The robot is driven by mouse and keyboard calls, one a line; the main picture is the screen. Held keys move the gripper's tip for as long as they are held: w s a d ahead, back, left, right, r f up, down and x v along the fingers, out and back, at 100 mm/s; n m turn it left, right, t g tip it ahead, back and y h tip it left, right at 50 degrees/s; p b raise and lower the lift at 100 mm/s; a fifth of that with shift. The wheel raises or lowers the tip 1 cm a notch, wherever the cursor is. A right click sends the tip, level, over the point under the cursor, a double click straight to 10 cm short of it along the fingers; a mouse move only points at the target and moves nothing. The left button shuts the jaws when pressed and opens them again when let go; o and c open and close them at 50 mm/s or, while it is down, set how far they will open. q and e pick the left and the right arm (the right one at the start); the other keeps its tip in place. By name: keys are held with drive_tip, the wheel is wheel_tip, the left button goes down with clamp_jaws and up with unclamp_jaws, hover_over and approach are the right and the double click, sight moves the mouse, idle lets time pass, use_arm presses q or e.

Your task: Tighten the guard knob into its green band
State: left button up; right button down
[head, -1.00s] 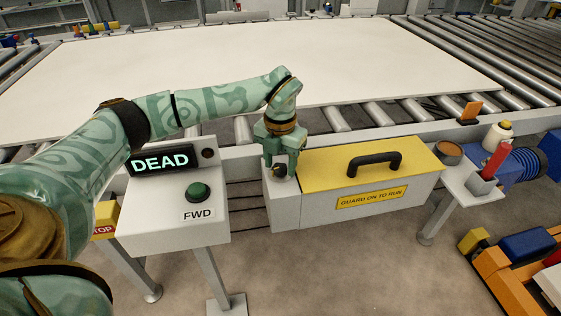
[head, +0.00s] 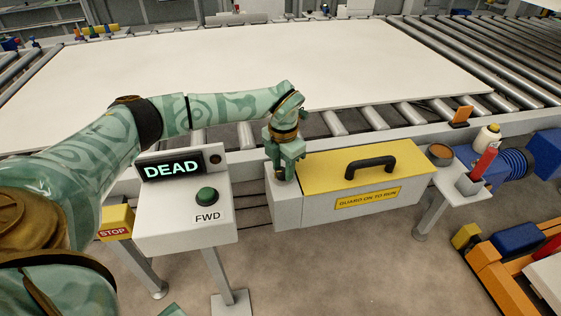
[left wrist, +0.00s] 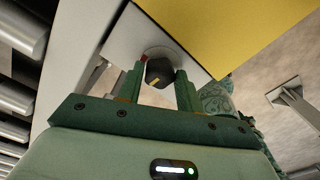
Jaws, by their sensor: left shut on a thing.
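The guard is a long box with a yellow lid (head: 330,168) and a black handle, labelled "GUARD ON TO RUN". My left gripper (head: 283,172) points down onto the pale block at its left end. In the left wrist view the black guard knob (left wrist: 159,71) sits between the two green fingers, which are shut on it. The knob has a yellow pointer mark, and a pale round dial (left wrist: 153,52) shows behind it with a small red patch at its left. The green band cannot be seen; fingers and knob cover part of the dial. My right gripper is not in view.
A control box (head: 186,215) with a lit "DEAD" display and a green FWD button stands left of the guard. A yellow STOP box (head: 116,221) is beside it. A large white sheet (head: 240,68) lies on rollers behind. A side shelf (head: 455,185) is at right.

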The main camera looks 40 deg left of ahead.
sight(283, 170)
use_arm(q)
drive_tip(key=shift+r+m+p, duration=0.1)
drive_tip(key=shift+m+p, duration=0.5)
drive_tip(key=shift+m, duration=0.3)
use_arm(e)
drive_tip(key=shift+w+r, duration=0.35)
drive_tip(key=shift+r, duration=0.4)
use_arm(q)
drive_tip(key=o, duration=1)
wheel_tip(283, 170, up, 16)
drive_tip(key=p, duration=0.5)
drive_tip(key=shift+r, duration=0.1)
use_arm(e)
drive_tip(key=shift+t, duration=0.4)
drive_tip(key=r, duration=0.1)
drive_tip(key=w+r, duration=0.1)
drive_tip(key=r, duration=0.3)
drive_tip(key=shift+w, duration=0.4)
